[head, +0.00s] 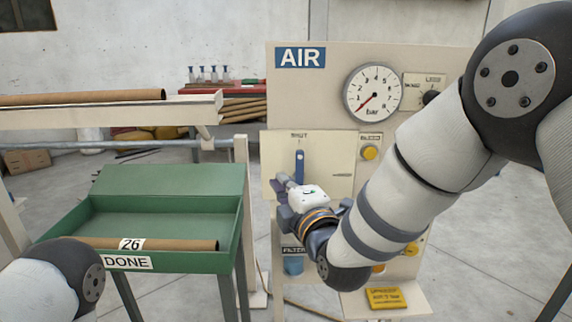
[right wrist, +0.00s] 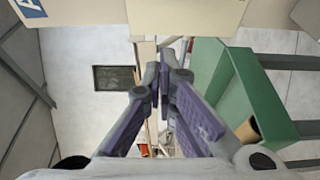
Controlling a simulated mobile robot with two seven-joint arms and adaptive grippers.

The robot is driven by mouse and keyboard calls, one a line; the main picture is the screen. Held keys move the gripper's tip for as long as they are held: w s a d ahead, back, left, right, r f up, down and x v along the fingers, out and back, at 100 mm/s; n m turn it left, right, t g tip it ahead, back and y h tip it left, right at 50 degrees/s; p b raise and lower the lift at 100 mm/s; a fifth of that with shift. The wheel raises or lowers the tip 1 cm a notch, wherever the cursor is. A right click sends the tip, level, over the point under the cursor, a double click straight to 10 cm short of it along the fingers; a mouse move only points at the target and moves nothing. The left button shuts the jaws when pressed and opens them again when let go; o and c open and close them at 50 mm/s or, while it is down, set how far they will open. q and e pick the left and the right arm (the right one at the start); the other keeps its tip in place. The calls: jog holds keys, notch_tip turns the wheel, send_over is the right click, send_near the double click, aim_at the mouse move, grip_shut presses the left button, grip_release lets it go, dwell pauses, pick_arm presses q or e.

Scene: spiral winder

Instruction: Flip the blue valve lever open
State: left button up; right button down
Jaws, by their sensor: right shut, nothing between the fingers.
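The blue valve lever (head: 300,165) stands upright on the cream panel, below the word SHUT. Its lower end is hidden behind my right gripper (head: 280,186). The right gripper is just below and left of the lever in the head view, with its fingers pointing left. Whether it touches the lever I cannot tell. In the right wrist view its purple-padded fingers (right wrist: 164,76) come together at the tips with nothing between them, and the lever does not show there. My left gripper is out of view; only part of my left arm shows at the lower left.
The AIR panel carries a gauge (head: 373,93) with its needle at the low end, a black knob (head: 431,97) and a yellow button (head: 369,152). A green DONE tray (head: 170,182) with a cardboard tube (head: 170,244) stands close on the left.

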aim_at(299, 170)
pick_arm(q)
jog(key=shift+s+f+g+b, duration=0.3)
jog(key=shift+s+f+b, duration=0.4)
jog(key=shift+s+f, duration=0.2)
pick_arm(e)
jog(key=w, duration=0.9)
jog(key=shift+w+d, duration=0.2)
jog(key=shift+d, duration=0.15)
jog(key=shift+f, duration=0.1)
